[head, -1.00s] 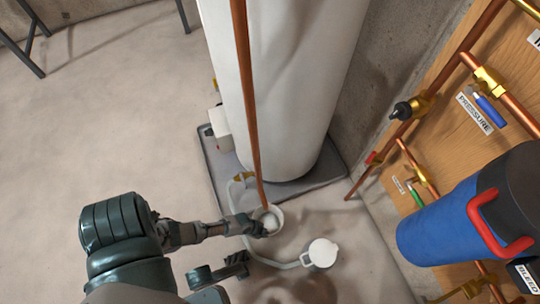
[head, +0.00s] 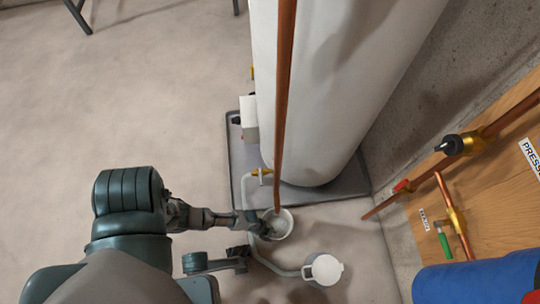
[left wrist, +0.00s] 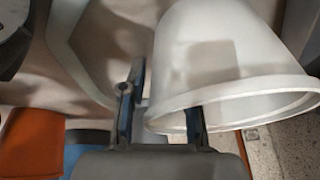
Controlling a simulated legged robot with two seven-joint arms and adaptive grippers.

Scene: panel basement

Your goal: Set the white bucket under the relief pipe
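The white bucket (head: 287,226) stands on the floor beside the tray of the tall white tank. The lower end of the copper relief pipe (head: 281,120) shows over the bucket's mouth in the head view; its height above the rim is hard to tell. My left gripper (head: 262,225) is at the bucket's left rim. In the left wrist view, the bucket (left wrist: 215,60) fills the upper right. The fingers of my left gripper (left wrist: 165,115) are apart there, with the near side of the rim between them; firm contact is not visible. My right gripper is out of view.
A pale hose (head: 250,225) runs from the tank's brass valve past the bucket. The tank (head: 325,80) stands on a grey tray (head: 353,178). A wooden pipe panel (head: 490,190) is at right. Open floor lies left.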

